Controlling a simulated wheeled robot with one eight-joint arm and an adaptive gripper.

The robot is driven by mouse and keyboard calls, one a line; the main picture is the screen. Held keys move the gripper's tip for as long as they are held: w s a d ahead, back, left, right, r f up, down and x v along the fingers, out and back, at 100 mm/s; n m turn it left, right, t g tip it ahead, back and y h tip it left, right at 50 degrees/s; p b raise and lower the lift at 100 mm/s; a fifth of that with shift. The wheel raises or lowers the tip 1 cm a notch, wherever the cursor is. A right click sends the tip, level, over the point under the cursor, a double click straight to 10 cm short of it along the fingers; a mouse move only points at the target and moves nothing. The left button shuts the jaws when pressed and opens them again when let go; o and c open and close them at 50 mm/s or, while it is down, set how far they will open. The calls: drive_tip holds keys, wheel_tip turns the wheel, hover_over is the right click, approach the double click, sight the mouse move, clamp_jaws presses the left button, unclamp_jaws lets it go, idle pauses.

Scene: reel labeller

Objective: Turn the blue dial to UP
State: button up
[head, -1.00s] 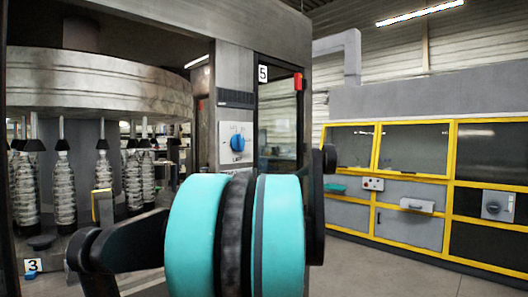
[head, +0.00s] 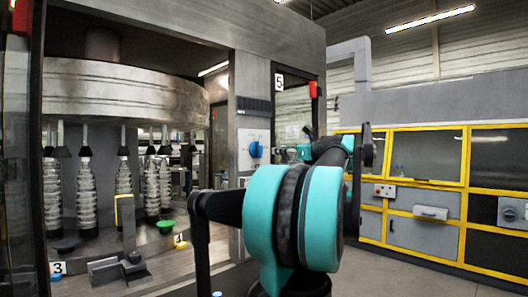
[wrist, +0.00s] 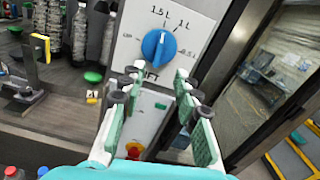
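The blue dial (wrist: 158,47) sits on a white panel with labels around its upper half, including "1.5 L" and "1 L"; a small label at its left is too blurred to read surely. A pale mark on the knob appears to point roughly toward the top labels. In the head view the dial (head: 256,149) is on the grey machine post. My gripper (wrist: 157,85) is open and empty in the wrist view, its fingers spread below the dial and apart from it. In the head view my arm partly hides the panel's lower area.
A red button (wrist: 134,150) is on the lower panel between the fingers. A glass door (wrist: 262,75) stands right of the panel. Bottles (head: 87,195) and a green dish (head: 166,226) are left in the machine. Yellow-framed cabinets (head: 425,185) stand right.

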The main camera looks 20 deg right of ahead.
sight(258, 150)
drive_tip(key=x, duration=1)
drive_tip(key=shift+w+a+f, duration=0.1)
drive_tip(key=shift+w+a, duration=0.1)
drive_tip(key=shift+w, duration=0.1)
clamp_jaws()
